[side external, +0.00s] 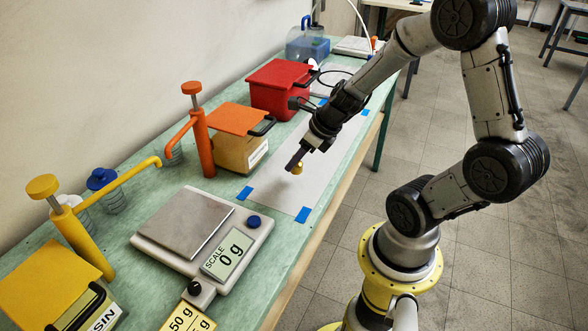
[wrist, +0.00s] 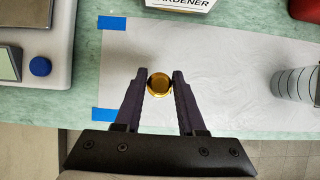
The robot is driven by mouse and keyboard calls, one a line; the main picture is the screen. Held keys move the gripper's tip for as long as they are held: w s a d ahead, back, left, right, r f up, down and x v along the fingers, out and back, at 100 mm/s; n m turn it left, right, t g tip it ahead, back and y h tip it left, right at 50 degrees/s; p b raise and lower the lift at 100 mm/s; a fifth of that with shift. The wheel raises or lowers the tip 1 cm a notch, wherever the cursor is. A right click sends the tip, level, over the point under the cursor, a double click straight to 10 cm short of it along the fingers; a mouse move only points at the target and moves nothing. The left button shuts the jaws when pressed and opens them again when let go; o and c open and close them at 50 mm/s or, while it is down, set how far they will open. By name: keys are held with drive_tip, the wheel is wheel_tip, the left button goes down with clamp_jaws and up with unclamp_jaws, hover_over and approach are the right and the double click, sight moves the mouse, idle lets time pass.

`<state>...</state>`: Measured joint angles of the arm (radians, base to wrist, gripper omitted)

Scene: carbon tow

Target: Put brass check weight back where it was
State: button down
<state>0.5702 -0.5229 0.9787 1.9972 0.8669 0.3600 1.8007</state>
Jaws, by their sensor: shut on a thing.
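The brass check weight (wrist: 159,84) is a small gold-coloured cylinder, seen from above in the wrist view. My gripper (wrist: 159,80) is shut on it, with one dark finger on each side. In the side external view my gripper (side external: 292,167) points down over the white sheet, and the brass weight (side external: 297,168) shows at its fingertips. The weight appears to be above the sheet; the exact gap is hard to tell. The scale (side external: 203,236) stands to the left with an empty metal plate and reads 0 g.
A white sheet (side external: 312,192) is taped to the green bench with blue tape. Behind it are an orange-lidded hardener box (side external: 238,150), a red box (side external: 279,88) and orange and yellow pumps. A yellow weight label (side external: 187,318) lies in front of the scale. A grey ringed cup (wrist: 296,84) stands on the sheet.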

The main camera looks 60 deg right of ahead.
sight(294, 169)
drive_tip(key=shift+x, duration=0.8)
drive_tip(key=shift+d+f, duration=0.15)
drive_tip(key=shift+f, duration=1.2)
drive_tip(key=shift+f, duration=0.1)
drive_tip(key=c, duration=0.5)
unclamp_jaws()
